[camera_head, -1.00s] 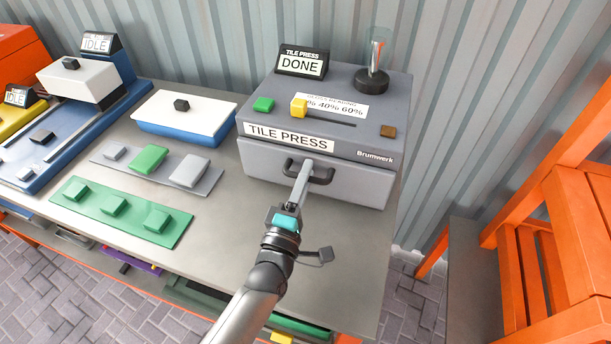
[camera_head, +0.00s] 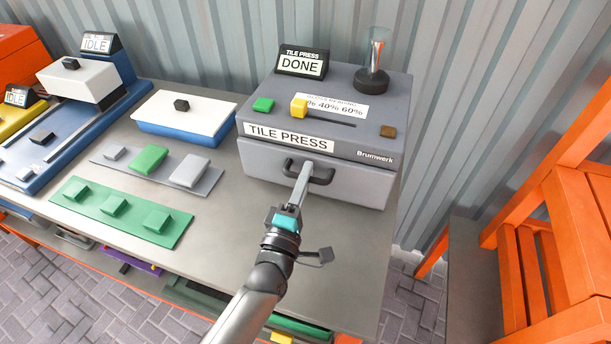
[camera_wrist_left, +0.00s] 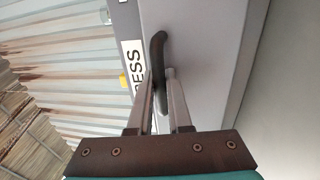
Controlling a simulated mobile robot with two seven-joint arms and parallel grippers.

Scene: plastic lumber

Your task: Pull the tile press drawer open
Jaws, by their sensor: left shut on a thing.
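The grey tile press (camera_head: 330,110) stands on the workbench at the back wall, with a "DONE" sign (camera_head: 301,64) on top. Its drawer (camera_head: 355,187) is the lighter grey front below the label and looks shut. My left gripper (camera_head: 305,172) is shut on the drawer's black handle (camera_head: 322,178), at the left part of the grip. In the left wrist view the handle (camera_wrist_left: 158,50) passes between my two fingers (camera_wrist_left: 162,92), and the drawer front (camera_wrist_left: 205,60) is close ahead. My right gripper is not in view.
A white-lidded blue box (camera_head: 185,113), a grey tray (camera_head: 155,165) and a green tray (camera_head: 120,212) with blocks stand to the left. The bench top (camera_head: 330,240) before the drawer is clear. An orange chair-like frame (camera_head: 555,230) is at right.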

